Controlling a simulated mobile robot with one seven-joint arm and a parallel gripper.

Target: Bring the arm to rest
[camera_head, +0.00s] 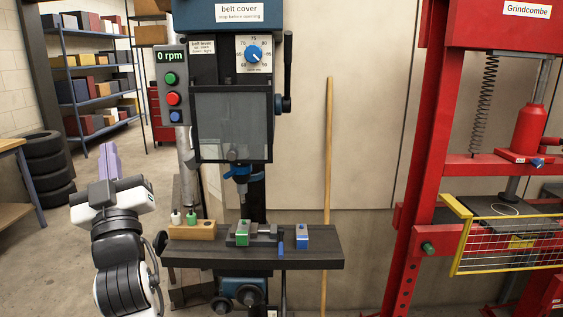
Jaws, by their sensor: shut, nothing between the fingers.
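My gripper (109,149) is at the left of the head view, with its lilac fingers pointing up and shut with nothing between them. My white hand and dark-banded arm rise from the bottom edge below it. The gripper is left of the drill press table (325,248), apart from it, with open floor behind. The lower part of my arm is cut off by the frame.
A drill press (232,125) reads 0 rpm. Its table holds a vise (262,232), a blue block (302,237) and a wooden holder (192,230). Tyres (47,165) stand at left. A red press (455,40) with a yellow guard (510,240) stands at right.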

